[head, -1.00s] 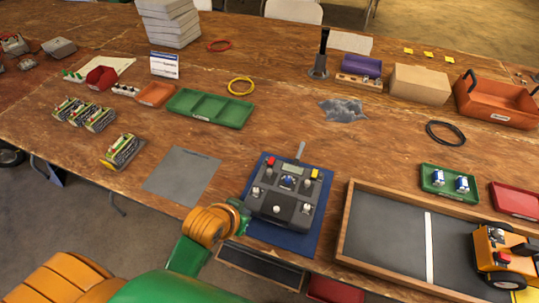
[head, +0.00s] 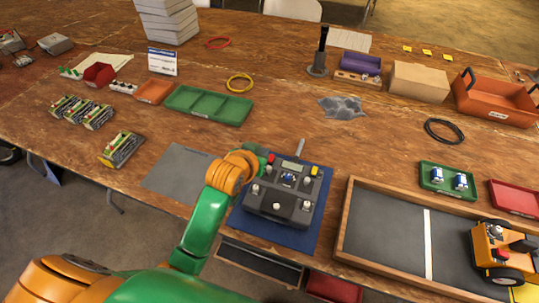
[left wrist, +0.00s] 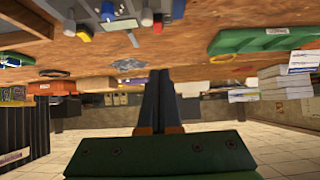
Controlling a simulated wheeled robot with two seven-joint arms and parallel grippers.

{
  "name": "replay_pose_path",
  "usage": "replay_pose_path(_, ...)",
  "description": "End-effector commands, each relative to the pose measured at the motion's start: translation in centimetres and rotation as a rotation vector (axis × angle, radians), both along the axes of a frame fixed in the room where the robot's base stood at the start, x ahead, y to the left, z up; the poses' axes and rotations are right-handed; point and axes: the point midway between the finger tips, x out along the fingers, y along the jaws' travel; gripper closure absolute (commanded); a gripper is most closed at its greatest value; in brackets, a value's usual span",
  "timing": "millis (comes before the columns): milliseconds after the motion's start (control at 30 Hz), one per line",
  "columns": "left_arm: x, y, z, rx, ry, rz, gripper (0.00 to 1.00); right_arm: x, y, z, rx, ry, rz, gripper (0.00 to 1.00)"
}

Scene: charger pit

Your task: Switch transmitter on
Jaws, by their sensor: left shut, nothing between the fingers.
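The grey transmitter (head: 284,207) lies on a blue mat (head: 247,222) at the front of the table, with a small screen, knobs, a red cap, a yellow cap and a stubby antenna. Its underlit top edge also shows upside down in the left wrist view (left wrist: 40,18), with the yellow cap and knobs. My left gripper (left wrist: 160,75) is shut with nothing between its fingers. In the head view it is at the transmitter's far left corner, mostly hidden behind my orange wrist. I cannot tell whether it touches the transmitter. The switch's position is unclear. My right gripper is not in view.
A grey mat (head: 180,170) lies left of the transmitter. A wooden-framed pit (head: 385,235) with an orange vehicle (head: 502,250) is to the right. A green compartment tray (head: 208,104) stands behind left. The table behind the transmitter is mostly clear.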

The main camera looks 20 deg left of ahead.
Motion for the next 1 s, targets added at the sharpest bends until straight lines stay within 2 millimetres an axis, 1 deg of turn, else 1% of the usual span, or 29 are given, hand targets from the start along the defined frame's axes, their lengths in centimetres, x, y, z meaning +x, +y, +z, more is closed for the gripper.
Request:
replay_pose_path(33,0.8,0.0,-0.8,0.0,0.002,0.0,1.0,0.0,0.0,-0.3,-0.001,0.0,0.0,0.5)
replay_pose_path(300,5.5,-0.2,-4.5,0.0,0.0,0.0,1.0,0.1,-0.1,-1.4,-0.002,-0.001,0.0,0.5)
replay_pose_path(400,5.5,-0.2,-6.2,0.0,0.003,0.0,1.0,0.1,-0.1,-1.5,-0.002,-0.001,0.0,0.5)
replay_pose_path(533,5.7,-0.2,-7.6,-0.001,0.001,-0.001,1.0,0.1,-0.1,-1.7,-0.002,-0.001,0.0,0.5)
replay_pose_path(633,5.8,-0.2,-8.1,-0.001,0.001,-0.001,1.0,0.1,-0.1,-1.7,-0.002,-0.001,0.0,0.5)
replay_pose_path(933,5.8,-0.2,-8.2,-0.001,0.0,-0.001,1.0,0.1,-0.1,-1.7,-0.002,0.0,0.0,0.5)
replay_pose_path(1000,5.9,-0.2,-8.5,-0.001,0.001,-0.001,1.0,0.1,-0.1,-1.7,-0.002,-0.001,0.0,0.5)
